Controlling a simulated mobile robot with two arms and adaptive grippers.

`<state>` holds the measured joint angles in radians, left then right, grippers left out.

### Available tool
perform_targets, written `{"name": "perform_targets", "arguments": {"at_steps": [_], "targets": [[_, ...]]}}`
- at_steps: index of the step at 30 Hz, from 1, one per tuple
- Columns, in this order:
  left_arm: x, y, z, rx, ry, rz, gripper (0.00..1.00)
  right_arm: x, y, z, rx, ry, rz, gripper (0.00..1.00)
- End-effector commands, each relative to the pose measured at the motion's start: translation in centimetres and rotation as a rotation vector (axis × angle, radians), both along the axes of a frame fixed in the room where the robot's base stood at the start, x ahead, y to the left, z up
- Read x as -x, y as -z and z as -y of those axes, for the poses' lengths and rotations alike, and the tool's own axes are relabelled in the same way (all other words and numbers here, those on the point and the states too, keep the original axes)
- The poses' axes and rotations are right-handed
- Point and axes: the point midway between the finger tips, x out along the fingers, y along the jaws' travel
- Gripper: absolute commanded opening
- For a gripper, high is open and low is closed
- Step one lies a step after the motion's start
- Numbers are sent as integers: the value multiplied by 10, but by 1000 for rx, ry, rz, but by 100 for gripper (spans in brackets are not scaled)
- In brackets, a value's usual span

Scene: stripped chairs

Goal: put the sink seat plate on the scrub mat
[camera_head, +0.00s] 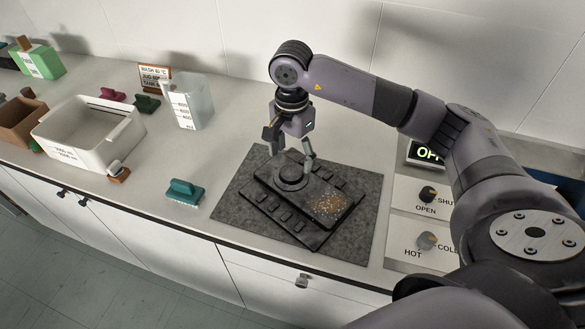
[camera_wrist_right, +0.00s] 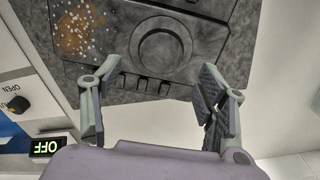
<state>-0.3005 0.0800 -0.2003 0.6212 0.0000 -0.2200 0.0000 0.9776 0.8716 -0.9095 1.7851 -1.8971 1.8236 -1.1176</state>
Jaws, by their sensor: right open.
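The sink seat plate (camera_head: 308,188) is a dark slab with a raised round ring and a patch of orange and white specks. It lies over a dark studded base (camera_head: 268,207), which sits on a grey mottled mat (camera_head: 232,189). I cannot tell which of these two is the scrub mat. My right gripper (camera_head: 291,153) is just above the ring end of the plate, fingers apart, with nothing between them. In the right wrist view the plate (camera_wrist_right: 205,25) and open fingers (camera_wrist_right: 157,105) show, with studs below the ring. My left gripper is out of view.
A teal brush (camera_head: 184,191) lies left of the mat. A clear jug (camera_head: 190,103), a white tub (camera_head: 92,130) and a brown box (camera_head: 20,120) stand further left. A valve panel (camera_head: 418,215) and an OFF display (camera_head: 427,152) are at the right. The counter's front edge is close.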

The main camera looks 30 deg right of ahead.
Motion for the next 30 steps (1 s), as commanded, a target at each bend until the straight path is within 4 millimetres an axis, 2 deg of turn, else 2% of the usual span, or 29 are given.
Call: {"name": "perform_targets", "arguments": {"at_steps": [1, 6, 12, 30], "targets": [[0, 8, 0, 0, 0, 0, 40, -2, -9, 0, 0, 0, 6, 67], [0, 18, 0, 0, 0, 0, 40, -1, -44, 0, 0, 0, 4, 67], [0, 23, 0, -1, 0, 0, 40, -1, -67, 0, 1, 0, 0, 67], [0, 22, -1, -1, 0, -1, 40, -1, -72, 0, 0, 0, -1, 67]]}}
